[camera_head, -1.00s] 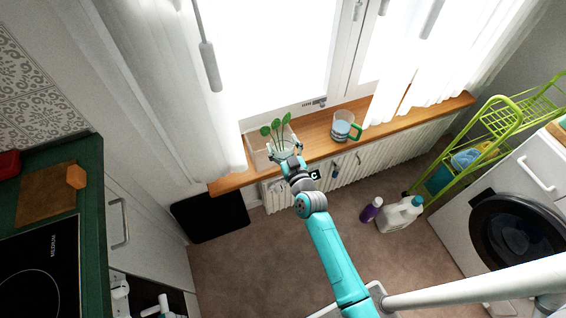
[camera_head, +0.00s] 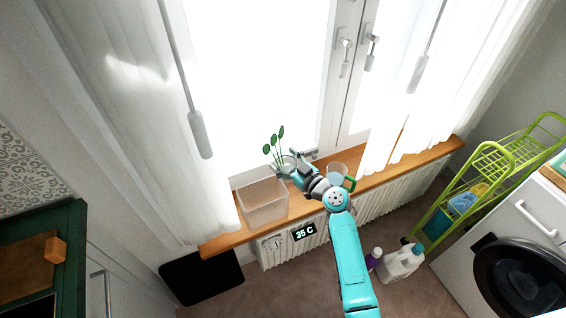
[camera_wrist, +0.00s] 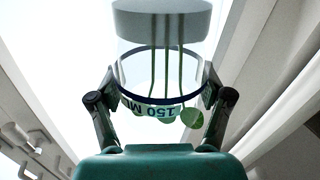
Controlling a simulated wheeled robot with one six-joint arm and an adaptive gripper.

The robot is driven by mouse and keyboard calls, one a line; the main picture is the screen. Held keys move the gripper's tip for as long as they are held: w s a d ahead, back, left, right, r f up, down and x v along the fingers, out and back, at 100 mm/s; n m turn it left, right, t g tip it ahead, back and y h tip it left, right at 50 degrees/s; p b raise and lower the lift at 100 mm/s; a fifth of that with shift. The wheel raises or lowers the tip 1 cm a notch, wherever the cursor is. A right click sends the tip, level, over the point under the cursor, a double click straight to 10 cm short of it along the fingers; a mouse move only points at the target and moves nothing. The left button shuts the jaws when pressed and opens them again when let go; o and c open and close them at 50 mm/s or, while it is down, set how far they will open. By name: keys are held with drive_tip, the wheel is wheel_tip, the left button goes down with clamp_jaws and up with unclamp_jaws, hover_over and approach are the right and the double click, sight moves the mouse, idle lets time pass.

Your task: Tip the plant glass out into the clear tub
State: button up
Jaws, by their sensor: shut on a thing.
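The plant glass (camera_head: 287,162) is clear, with several green stems and round leaves rising above it in the head view. It looks about upright, just right of and behind the clear tub. My gripper (camera_head: 292,169) is shut on it. In the wrist view the glass (camera_wrist: 135,65) sits between both fingers of my gripper (camera_wrist: 160,98), with a dark band and a "150 ML" mark. The clear tub (camera_head: 263,204) is an open, see-through box on the wooden sill, and looks empty. I cannot tell how high the glass is above the sill.
A clear jug with a green handle (camera_head: 338,174) stands on the sill (camera_head: 400,172) right of my gripper, partly hidden by my arm. White curtains (camera_head: 180,150) hang close to the tub's left. Window handles (camera_head: 344,45) are behind. A radiator (camera_head: 390,205) is below the sill.

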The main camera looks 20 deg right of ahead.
sight(280, 162)
idle(0.3)
drive_tip(key=shift+f+n+g, duration=0.3)
drive_tip(key=shift+f+n, duration=0.4)
drive_tip(key=shift+f, duration=0.9)
drive_tip(key=shift+r+n+g+h, duration=0.4)
drive_tip(key=shift+n+h, duration=0.1)
drive_tip(key=shift+n, duration=0.5)
drive_tip(key=shift+a+f+n+g+h, duration=0.2)
drive_tip(key=shift+f+n, duration=0.3)
drive_tip(key=shift+f, duration=0.35)
drive_tip(key=shift+f+n+g+h, duration=0.1)
drive_tip(key=shift+f+n+g, duration=0.2)
drive_tip(key=shift+f+n, duration=0.35)
drive_tip(key=shift+a+n+g+h, duration=0.3)
drive_tip(key=shift+a+n+h, duration=0.35)
drive_tip(key=shift+n, duration=0.3)
drive_tip(key=shift+d+h, duration=0.2)
drive_tip(key=shift+h, duration=0.05)
drive_tip(key=shift+w+a+f+n+h, duration=0.1)
drive_tip(key=shift+a+f+n+h, duration=0.25)
drive_tip(key=shift+f+n, duration=0.2)
